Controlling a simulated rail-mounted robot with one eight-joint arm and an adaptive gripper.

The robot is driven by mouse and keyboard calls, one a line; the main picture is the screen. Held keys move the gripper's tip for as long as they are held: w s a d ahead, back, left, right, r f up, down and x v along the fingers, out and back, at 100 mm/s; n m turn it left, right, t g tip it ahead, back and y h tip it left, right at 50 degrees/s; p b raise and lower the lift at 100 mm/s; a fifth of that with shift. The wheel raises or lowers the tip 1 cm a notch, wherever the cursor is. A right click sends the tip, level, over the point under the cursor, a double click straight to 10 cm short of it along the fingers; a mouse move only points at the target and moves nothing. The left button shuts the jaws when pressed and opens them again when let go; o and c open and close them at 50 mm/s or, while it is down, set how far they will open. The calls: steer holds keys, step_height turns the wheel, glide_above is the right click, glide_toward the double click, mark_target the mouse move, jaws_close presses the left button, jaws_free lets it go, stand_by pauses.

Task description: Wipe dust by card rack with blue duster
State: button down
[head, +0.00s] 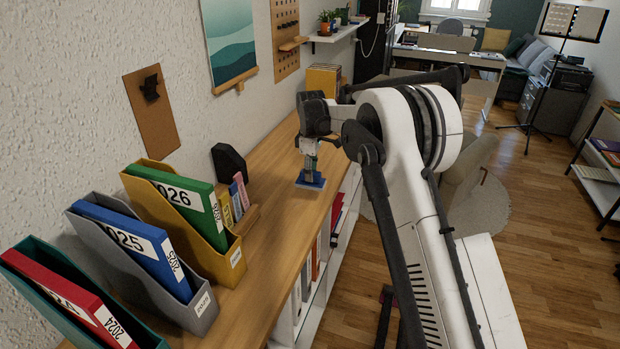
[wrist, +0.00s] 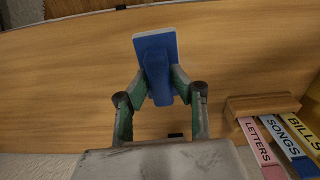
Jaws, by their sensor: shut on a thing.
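The blue duster (head: 311,181) is at the wooden shelf top, with its flat pad down; whether it touches the wood I cannot tell. In the wrist view the duster (wrist: 156,52) shows a blue grip and a paler pad edge. My gripper (head: 309,162) is shut on its grip, the green-sided fingers (wrist: 158,90) on either side. The card rack (head: 246,217) is a small wooden block with coloured cards, nearer the head camera than the duster. In the wrist view the rack (wrist: 270,104) is at the lower right, with LETTERS, SONGS and BILLS cards. I cannot make out any dust.
Yellow (head: 215,262), grey (head: 170,305) and teal (head: 40,262) file holders with binders stand at the near left. A black object (head: 229,163) stands by the wall behind the rack. Yellow books (head: 323,79) stand at the far end. Bare wood (head: 285,225) lies between rack and front edge.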

steer(key=shift+r+p, duration=0.45)
steer(key=shift+r, duration=1.1)
